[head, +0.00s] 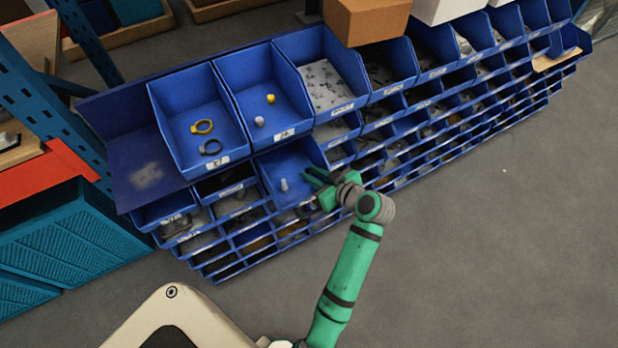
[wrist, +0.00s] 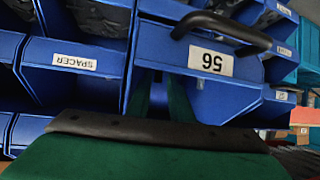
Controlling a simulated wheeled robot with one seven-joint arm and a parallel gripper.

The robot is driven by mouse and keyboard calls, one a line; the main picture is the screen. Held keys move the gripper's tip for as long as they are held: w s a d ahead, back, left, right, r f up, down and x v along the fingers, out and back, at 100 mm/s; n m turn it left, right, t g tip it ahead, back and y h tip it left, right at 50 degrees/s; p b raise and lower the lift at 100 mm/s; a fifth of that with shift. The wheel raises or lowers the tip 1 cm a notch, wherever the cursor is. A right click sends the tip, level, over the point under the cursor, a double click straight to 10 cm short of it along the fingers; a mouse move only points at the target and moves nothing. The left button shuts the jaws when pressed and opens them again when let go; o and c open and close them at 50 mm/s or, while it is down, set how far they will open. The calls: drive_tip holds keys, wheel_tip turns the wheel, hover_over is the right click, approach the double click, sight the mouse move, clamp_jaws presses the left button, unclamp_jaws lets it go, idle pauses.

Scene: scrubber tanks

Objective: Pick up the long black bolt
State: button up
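My gripper (head: 312,184) is at the front of a blue bin (head: 273,163) in the second row in the head view. Its green fingers are apart, with nothing seen between them; they also show apart in the wrist view (wrist: 160,98). A pale grey upright piece (head: 284,184) stands in that bin, left of the fingers. I cannot make out a long black bolt for certain. A dark curved piece (wrist: 222,28) crosses the front of the bin labelled 56 (wrist: 195,62) in the wrist view; I cannot tell what it is.
A top bin (head: 188,95) holds a yellow ring (head: 202,127) and a dark ring (head: 210,147). Another top bin (head: 245,75) holds a yellow piece (head: 271,99) and a pale piece (head: 260,122). A cardboard box (head: 368,20) sits above the rack. The floor (head: 500,240) at right is clear.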

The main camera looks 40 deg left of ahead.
drive_tip(key=shift+a, duration=0.1)
clamp_jaws()
